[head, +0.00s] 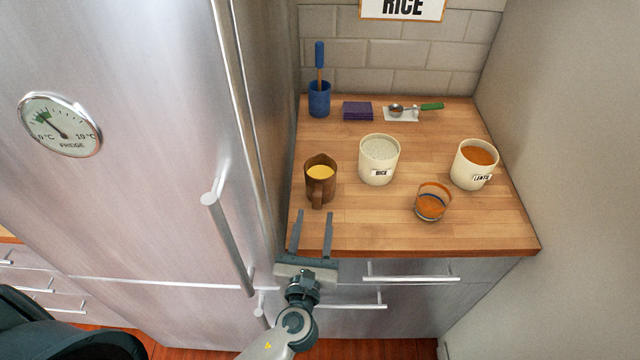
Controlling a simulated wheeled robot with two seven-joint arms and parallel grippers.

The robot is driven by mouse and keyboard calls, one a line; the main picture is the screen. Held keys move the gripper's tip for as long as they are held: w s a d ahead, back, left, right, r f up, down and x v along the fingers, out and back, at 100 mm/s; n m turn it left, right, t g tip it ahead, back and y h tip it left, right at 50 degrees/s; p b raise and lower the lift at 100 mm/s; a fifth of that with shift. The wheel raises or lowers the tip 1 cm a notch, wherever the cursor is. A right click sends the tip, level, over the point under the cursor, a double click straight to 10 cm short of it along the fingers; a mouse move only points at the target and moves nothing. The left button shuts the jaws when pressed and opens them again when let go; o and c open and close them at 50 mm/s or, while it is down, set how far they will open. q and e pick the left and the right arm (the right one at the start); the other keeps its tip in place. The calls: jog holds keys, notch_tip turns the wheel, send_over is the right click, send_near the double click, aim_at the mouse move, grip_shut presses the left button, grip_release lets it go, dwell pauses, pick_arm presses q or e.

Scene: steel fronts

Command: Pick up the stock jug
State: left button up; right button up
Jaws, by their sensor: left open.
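The stock jug is most likely the brown jug (314,188) with yellow liquid in it. It stands upright on the left part of the wooden counter (380,229), its handle facing the front edge. My left gripper (312,213) is open, its two fingers pointing toward the jug from the counter's front edge. The fingertips are just in front of the handle. No contact is clear, and nothing is between the fingers. My right gripper is not in view.
A rice canister (379,165) stands right of the jug. A glass of orange contents (432,205) and a lentils canister (473,167) are farther right. The fridge (160,150) stands close left.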

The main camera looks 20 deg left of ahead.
aim_at(317, 207)
pick_arm(q)
jog(key=shift+w+r, duration=0.1)
jog(key=shift+w, duration=0.1)
jog(key=w, duration=0.1)
jog(key=w+p, duration=0.2)
jog(key=w, duration=0.1)
jog(key=shift+a, duration=0.35)
jog(key=shift+w+a+p, duration=0.1)
jog(key=shift+w+p, duration=0.2)
jog(key=shift+w, duration=0.05)
grip_shut()
